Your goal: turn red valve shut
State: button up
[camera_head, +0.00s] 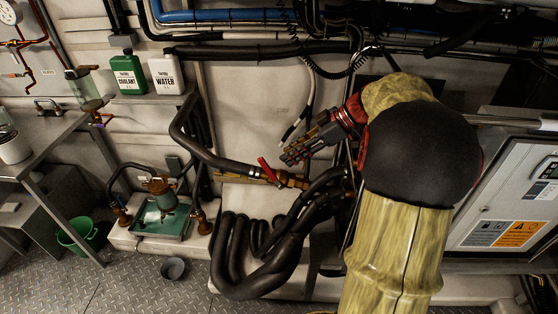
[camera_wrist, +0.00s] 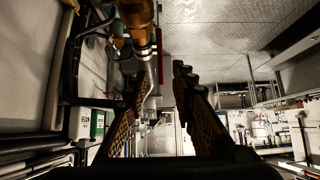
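The red valve handle (camera_head: 268,171) sits on a brass valve body (camera_head: 288,180) in a dark insulated pipe, in the middle of the head view. The handle slants across the pipe, its upper end to the left. My gripper (camera_head: 291,155) is just above and to the right of the handle, pointing left. In the wrist view, the red handle (camera_wrist: 160,55) shows edge-on beside the brass valve (camera_wrist: 139,28), at the top. My gripper (camera_wrist: 160,78) has its two fingers apart with nothing between them. The handle appears beyond the fingertips; I cannot tell whether they touch.
Thick black hoses (camera_head: 245,270) loop below the valve. My arm hides the area to its right, beside a grey cabinet (camera_head: 515,195). A green coolant bottle (camera_head: 128,75) and a white water bottle (camera_head: 166,74) stand on a shelf. The wall left of the gripper is fairly clear.

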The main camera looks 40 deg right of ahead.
jog(key=shift+v, duration=1.35)
jog(key=shift+c, duration=0.4)
